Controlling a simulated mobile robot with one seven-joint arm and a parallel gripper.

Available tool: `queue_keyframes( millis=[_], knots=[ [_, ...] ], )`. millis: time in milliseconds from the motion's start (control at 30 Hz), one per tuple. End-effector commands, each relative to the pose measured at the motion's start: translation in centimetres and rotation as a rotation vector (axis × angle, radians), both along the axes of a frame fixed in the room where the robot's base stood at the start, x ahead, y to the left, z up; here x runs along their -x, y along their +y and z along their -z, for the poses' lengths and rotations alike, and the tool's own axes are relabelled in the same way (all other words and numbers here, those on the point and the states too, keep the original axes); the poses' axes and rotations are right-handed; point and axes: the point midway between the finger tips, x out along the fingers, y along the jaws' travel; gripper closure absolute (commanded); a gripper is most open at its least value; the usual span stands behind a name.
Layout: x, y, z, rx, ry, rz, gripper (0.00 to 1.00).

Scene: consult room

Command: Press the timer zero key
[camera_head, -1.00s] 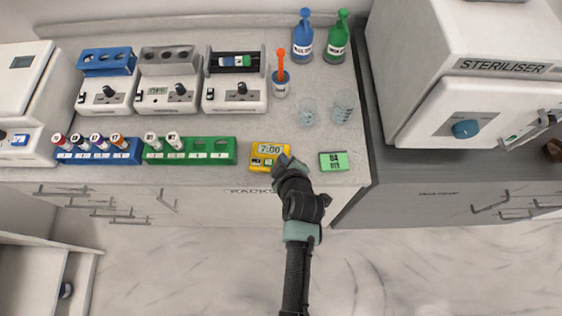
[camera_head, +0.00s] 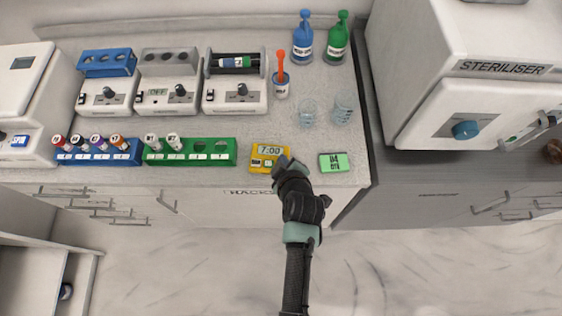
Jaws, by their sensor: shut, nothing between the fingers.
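The timer (camera_head: 264,154) is a small yellow box near the front edge of the counter, and its display reads 7:00. A row of small keys lies below the display, too small to read. My gripper (camera_head: 283,163) is shut and empty at the timer's right side. Its tip overlaps the timer's lower right part in the picture and hides that corner. I cannot tell whether it touches a key.
A green block (camera_head: 333,162) lies right of my gripper. The green rack (camera_head: 228,153) stands left of the timer. Behind are glass beakers (camera_head: 343,108) and an orange-handled item in a cup (camera_head: 281,88). The steriliser (camera_head: 490,120) stands at the right.

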Motion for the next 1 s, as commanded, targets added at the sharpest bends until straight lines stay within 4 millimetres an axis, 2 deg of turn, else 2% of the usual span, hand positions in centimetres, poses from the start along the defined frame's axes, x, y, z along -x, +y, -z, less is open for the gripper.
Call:
queue_keyframes(
  millis=[667,1000],
  knots=[
    [0.0,0.0,0.02,0.0,0.0,0.0,1.0],
    [-0.01,0.0,0.95,0.0,0.0,0.0,1.0]
  ],
)
